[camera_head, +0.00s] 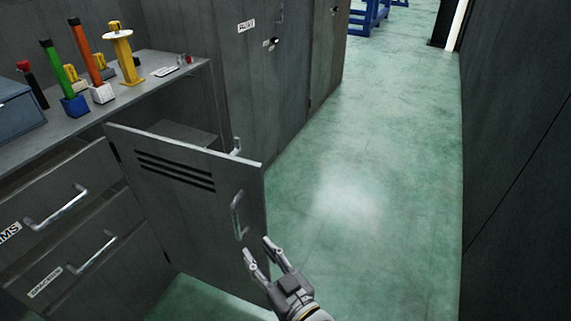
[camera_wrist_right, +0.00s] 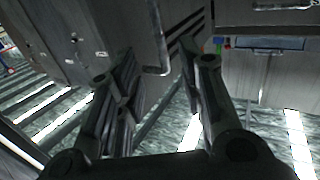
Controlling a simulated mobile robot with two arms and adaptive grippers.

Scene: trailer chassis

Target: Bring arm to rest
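My right gripper (camera_head: 262,252) is at the lower middle of the head view, with its two fingers spread apart and nothing seen between them. It is close to the handle (camera_head: 238,214) of a grey cabinet door (camera_head: 195,190) that stands open. In the right wrist view the gripper (camera_wrist_right: 155,75) also shows open, with the door handle (camera_wrist_right: 160,62) beyond and between the fingers. I cannot tell whether a finger touches the door. My left gripper is not in view.
The workbench (camera_head: 160,88) at left holds green and orange tools in stands, a yellow stand (camera_head: 125,60) and a blue box (camera_head: 18,108). Drawers (camera_head: 60,205) sit below. Tall lockers (camera_head: 265,75) stand behind the open door. The green floor (camera_head: 370,170) is clear up to the dark right wall (camera_head: 515,150).

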